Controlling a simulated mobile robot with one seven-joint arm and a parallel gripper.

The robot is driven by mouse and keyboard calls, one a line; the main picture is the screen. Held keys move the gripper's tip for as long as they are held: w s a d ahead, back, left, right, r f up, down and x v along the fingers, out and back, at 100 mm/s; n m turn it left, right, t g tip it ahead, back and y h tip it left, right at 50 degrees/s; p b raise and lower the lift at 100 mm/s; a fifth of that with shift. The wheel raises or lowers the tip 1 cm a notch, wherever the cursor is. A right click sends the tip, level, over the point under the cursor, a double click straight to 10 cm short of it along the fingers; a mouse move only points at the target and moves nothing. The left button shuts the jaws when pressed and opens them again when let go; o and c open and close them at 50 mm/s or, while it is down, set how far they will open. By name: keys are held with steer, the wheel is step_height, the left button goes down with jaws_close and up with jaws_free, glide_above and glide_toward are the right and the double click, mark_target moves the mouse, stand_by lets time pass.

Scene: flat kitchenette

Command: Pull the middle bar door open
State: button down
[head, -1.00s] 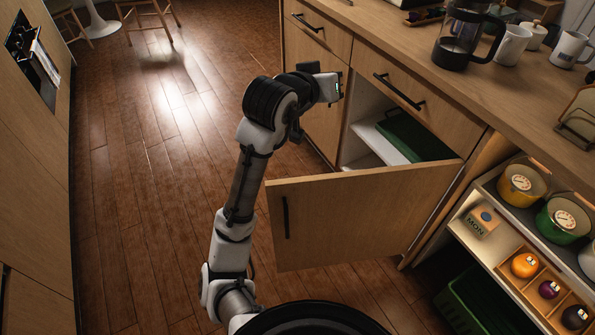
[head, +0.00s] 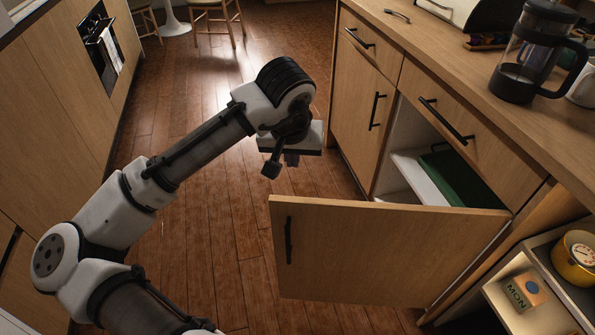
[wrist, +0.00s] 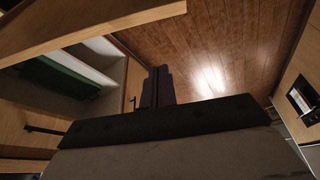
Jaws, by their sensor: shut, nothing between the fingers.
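A wooden cabinet door (head: 385,255) with a dark vertical bar handle (head: 289,240) stands swung wide open in the head view. Its top edge also shows in the wrist view (wrist: 90,24). Behind it the cabinet inside is exposed, with a white shelf (head: 416,172) and a dark green item (head: 462,180) on it. My gripper (head: 281,165) is shut and empty, above the floor beyond the door's handle end. It appears apart from the door and handle. In the wrist view its dark fingers (wrist: 158,88) are together.
Left of the opening is a closed door (head: 362,120) with a bar handle. Drawers sit under the counter, which holds a coffee press (head: 530,60). An open shelf unit (head: 520,295) stands at lower right. Wood floor (head: 200,230) is free at left.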

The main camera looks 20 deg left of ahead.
step_height(320, 180, down, 8)
steer(key=s, duration=0.1)
steer(key=shift+d+f, duration=0.15)
stand_by(0.5)
